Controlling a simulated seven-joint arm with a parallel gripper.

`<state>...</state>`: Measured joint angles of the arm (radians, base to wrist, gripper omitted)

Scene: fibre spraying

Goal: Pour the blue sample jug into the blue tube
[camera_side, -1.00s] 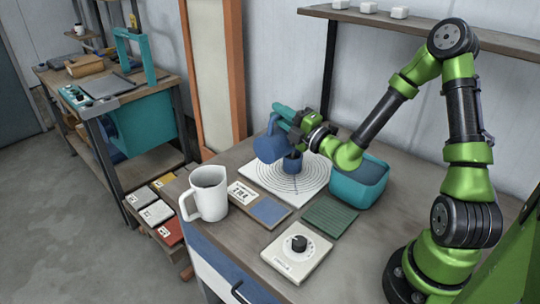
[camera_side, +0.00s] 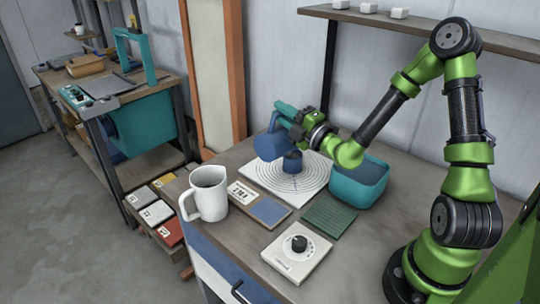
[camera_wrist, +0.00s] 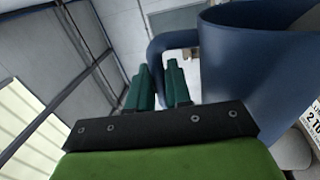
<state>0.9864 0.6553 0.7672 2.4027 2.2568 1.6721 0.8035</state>
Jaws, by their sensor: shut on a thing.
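The blue jug (camera_side: 271,143) is held above the round-lined white board, tilted toward the blue tube. My gripper (camera_side: 287,112) is shut on the jug, at its handle side. The jug also fills the right of the wrist view (camera_wrist: 255,70), with its handle curving by my teal fingers (camera_wrist: 160,88). The blue tube (camera_side: 292,163) stands upright on the board, just below and right of the jug. The jug's lower edge looks close to the tube; whether they touch cannot be told. The contents of both are hidden.
The white board (camera_side: 258,178) lies under the tube. A teal bin (camera_side: 358,190) stands at its right, a white mug (camera_side: 208,198) at the front left. A dial box (camera_side: 297,256), a blue pad (camera_side: 270,211) and a green pad (camera_side: 331,216) lie in front.

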